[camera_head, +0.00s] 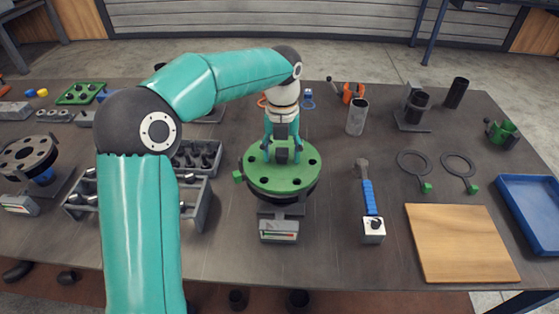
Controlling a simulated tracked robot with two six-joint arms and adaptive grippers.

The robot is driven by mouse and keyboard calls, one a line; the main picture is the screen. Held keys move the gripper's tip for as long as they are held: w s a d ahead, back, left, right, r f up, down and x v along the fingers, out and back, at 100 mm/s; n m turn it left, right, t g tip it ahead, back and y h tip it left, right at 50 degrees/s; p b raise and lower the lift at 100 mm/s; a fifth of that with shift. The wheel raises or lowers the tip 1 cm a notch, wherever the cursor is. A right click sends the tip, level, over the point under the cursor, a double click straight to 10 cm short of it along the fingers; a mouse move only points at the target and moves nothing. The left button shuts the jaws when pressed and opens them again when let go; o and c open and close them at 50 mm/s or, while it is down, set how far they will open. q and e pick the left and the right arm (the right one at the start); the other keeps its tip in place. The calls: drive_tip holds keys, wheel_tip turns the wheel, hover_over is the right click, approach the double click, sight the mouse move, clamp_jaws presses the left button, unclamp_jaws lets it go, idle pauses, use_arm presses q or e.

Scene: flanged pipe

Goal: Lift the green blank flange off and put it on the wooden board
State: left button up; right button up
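The green blank flange (262,179) is a round plate with several holes around its edge. It lies flat on top of a dark round flange (290,200) in the middle of the table. A small green tab sticks out at its left side. My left gripper (282,150) points down at the middle of the green flange, its fingers on either side of a dark block there. I cannot tell whether the fingers press on it. The wooden board (460,243) lies flat and bare at the front right. My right gripper is not in view.
A blue tray (532,208) stands right of the board. A grey cylinder (357,117) stands behind. A rack of parts (198,205) is at left.

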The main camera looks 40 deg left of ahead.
use_arm(q)
clamp_jaws()
drive_tip(key=shift+r, duration=0.2)
idle(0.3)
drive_tip(key=shift+r, duration=0.5)
wheel_tip(320, 180, up, 19)
drive_tip(key=p, duration=0.5)
drive_tip(key=shift+f, duration=0.15)
wheel_tip(320, 180, up, 5)
drive_tip(key=p, duration=0.6)
hover_over(282, 151)
drive_tip(key=shift+s, duration=0.1)
